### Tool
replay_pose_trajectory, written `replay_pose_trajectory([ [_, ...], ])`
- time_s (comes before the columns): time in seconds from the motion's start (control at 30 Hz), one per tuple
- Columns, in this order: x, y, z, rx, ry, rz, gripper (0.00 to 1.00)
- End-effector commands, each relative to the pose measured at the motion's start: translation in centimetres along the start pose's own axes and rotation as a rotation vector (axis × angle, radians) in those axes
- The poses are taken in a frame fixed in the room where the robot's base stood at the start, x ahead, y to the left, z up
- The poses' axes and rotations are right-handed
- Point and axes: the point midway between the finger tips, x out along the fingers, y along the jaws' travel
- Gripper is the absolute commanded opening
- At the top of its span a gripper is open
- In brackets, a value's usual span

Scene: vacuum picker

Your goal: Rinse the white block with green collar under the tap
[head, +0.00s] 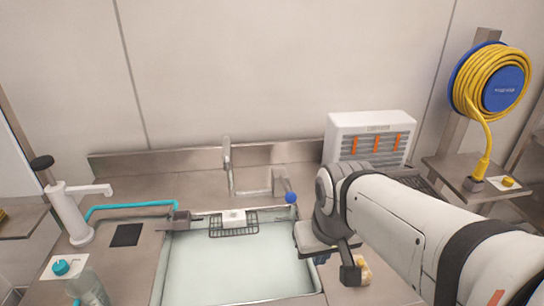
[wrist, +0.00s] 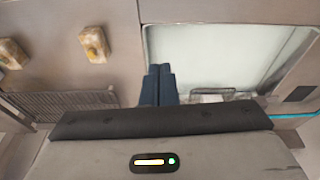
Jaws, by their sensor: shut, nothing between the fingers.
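I cannot make out a green collar on anything. A small white piece (head: 233,216) sits at the wire basket on the sink's back edge. Two cream blocks with brownish marks, one (wrist: 95,44) nearer the sink and one (wrist: 12,53) farther left, lie on the counter in the wrist view. One pale yellowish block (head: 363,270) shows partly behind my arm in the head view. The metal tap (head: 227,153) stands behind the sink (head: 240,270). My gripper (wrist: 159,68) is shut and empty, its blue fingers over the sink's edge in the wrist view.
A wire basket (head: 233,230) hangs at the sink's back edge. A blue ball-topped lever (head: 291,198) stands at its back right. A white pump-like fixture (head: 72,212) and clear cup (head: 88,288) are left. A white vented box (head: 368,138) and yellow hose reel (head: 490,82) are right.

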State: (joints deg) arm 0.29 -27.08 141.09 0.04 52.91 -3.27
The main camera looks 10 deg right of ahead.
Motion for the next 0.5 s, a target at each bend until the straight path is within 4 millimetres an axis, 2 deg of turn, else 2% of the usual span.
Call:
replay_pose_trajectory([
  [0.17, -2.7, 0.3, -5.5, -0.214, -0.061, -0.021, 0.00],
  [0.3, -4.6, 0.7, -11.0, -0.466, -0.121, -0.064, 0.00],
  [0.5, -6.0, 1.5, -18.5, -0.830, -0.186, -0.159, 0.00],
])
